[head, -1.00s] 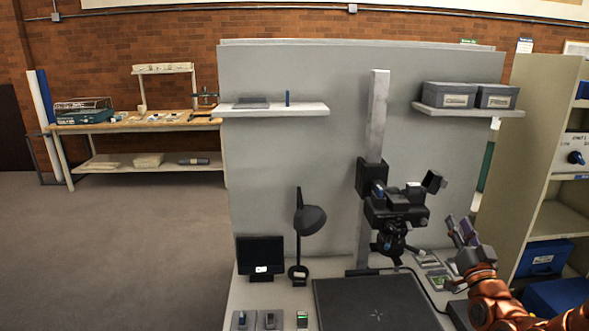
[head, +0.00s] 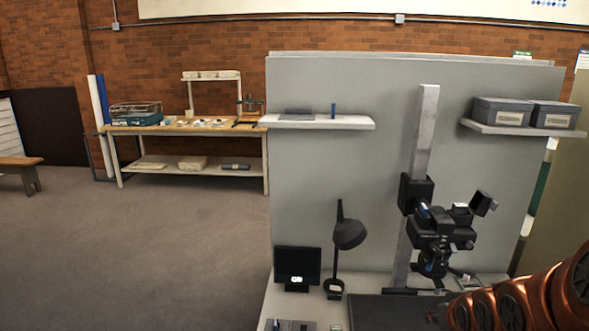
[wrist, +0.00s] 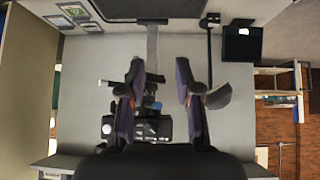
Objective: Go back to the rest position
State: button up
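My gripper (wrist: 160,97) shows in the wrist view with its two dark, purple-edged fingers spread apart. Nothing is held between them. Beyond the fingers are the black camera (wrist: 150,127) of the copy stand and its grey column, seen upside down. In the head view my orange arm reaches in at the lower right, and the gripper's fingers cannot be made out there. The copy stand camera (head: 440,235) hangs on its column (head: 425,130) above the dark baseboard (head: 385,313), to the left of and above my arm.
A desk lamp (head: 348,235) and a small monitor (head: 297,266) stand on the worktop left of the stand. Two grey archival boxes (head: 502,112) sit on a wall shelf. A workbench (head: 190,130) stands at the back left. The floor (head: 150,250) at left is clear.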

jog(key=s+a+r+g, duration=0.1)
jog(key=s+a+g, duration=0.2)
jog(key=s, duration=0.7)
jog(key=s+a+r+g+y, duration=0.1)
jog(key=s+a+g, duration=0.2)
jog(key=s+a, duration=0.3)
jog(key=s+a+r+g, duration=0.1)
jog(key=s+a+g, duration=0.3)
jog(key=s, duration=1)
jog(key=shift+a+n+p, duration=0.35)
jog(key=shift+a+n, duration=0.05)
jog(key=shift+a, duration=0.35)
